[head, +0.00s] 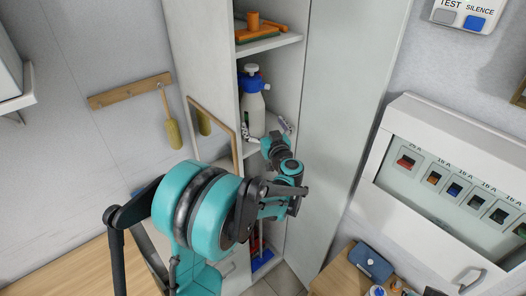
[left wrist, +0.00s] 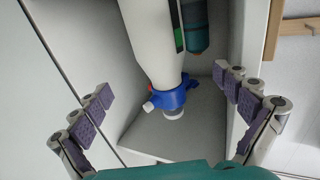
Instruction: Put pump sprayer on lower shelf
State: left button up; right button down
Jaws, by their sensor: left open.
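The pump sprayer (head: 254,115), a white bottle with a blue collar and pale knob, stands upright on a shelf of the open tall cabinet. It also shows, upside down, in the left wrist view (left wrist: 155,45), in the gap between my fingers and farther off, apparently not touching them. My left gripper (head: 274,146) is open and empty in front of and just below the sprayer's shelf. Its two purple-padded fingers are spread wide in the left wrist view (left wrist: 161,85). My arm hides much of the lower cabinet. My right gripper is not in view.
Orange things (head: 255,24) sit on the shelf above. The cabinet's side panels and open door (head: 345,90) bound the space. A breaker box (head: 440,185) hangs right.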

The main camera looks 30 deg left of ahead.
pick_arm(q)
jog(key=s+d+r+m+t+h, duration=0.1)
jog(key=d+r+m+t+h, duration=0.5)
jog(key=d+r+h, duration=0.35)
jog(key=s+d+f+m+g+h, duration=0.2)
jog(key=s+d+m+h, duration=0.25)
jog(key=s+d, duration=0.45)
jog(key=s+f+n+g+y, duration=0.1)
jog(key=s+f+g, duration=0.8)
jog(key=s+f, duration=0.9)
jog(key=s, duration=0.3)
jog(key=shift+a+g, duration=0.4)
jog(key=shift+s+f+n, duration=0.1)
jog(key=shift+n, duration=0.15)
